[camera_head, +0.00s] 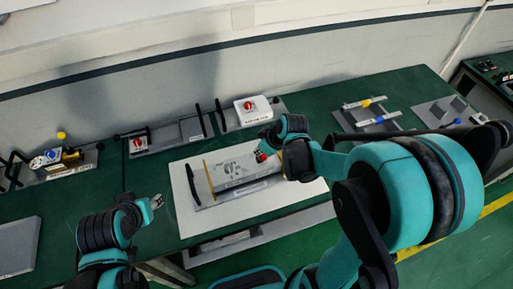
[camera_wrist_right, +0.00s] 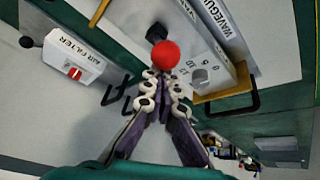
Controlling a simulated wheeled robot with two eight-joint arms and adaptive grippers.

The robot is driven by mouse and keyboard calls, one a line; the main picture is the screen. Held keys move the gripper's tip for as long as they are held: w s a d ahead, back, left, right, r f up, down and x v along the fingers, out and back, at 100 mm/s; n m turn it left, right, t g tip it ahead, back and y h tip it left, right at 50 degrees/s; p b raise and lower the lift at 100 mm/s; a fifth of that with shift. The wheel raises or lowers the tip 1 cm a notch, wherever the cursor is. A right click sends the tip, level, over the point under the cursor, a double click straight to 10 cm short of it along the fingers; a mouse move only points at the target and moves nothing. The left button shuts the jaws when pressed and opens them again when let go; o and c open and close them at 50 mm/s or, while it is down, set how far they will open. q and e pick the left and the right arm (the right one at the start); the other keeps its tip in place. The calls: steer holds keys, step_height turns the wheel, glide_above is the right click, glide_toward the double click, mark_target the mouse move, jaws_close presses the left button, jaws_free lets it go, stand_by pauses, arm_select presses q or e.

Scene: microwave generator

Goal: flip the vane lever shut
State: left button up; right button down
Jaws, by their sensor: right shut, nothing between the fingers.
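The vane lever shows as a red ball knob (camera_wrist_right: 165,54) in the right wrist view, with a dark block (camera_wrist_right: 157,32) behind it. The knob also shows in the head view (camera_head: 261,156), at the right end of the grey waveguide unit (camera_head: 232,168). My right gripper (camera_wrist_right: 160,74) is shut and empty, its fingertips just below the knob in the wrist view. I cannot tell whether they touch it. The lever's shaft is hidden behind the knob. My left gripper (camera_head: 157,201) hangs left of the white board, away from the unit; its fingers are too small to read.
The unit sits on a white board (camera_head: 185,222) on the green bench. An air filter panel with a red switch (camera_wrist_right: 74,73) is nearby. A black handle (camera_wrist_right: 236,104) and yellow edge (camera_wrist_right: 224,93) flank the unit. Blue and yellow parts (camera_head: 370,111) lie back right.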

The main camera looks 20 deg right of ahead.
arm_select(q)
steer(key=shift+w+d, duration=0.1)
arm_select(e)
steer(key=shift+s+d+f, duration=0.1)
steer(key=shift+d, duration=0.05)
steer(key=w+a+r, duration=0.2)
steer(key=w, duration=0.2)
arm_select(q)
steer(key=shift+w+a+r+p, duration=0.15)
steer(key=shift+a+r+p, duration=0.1)
steer(key=shift+r+p, duration=0.3)
steer(key=shift+w+a+r+p, duration=0.15)
steer(key=shift+a+r+p, duration=0.05)
steer(key=shift+r+p, duration=0.25)
arm_select(e)
steer(key=v, duration=0.8)
steer(key=shift+s+r, duration=0.15)
steer(key=shift+s, duration=0.15)
arm_select(q)
steer(key=shift+s+f, duration=0.1)
arm_select(e)
steer(key=shift+s, duration=0.1)
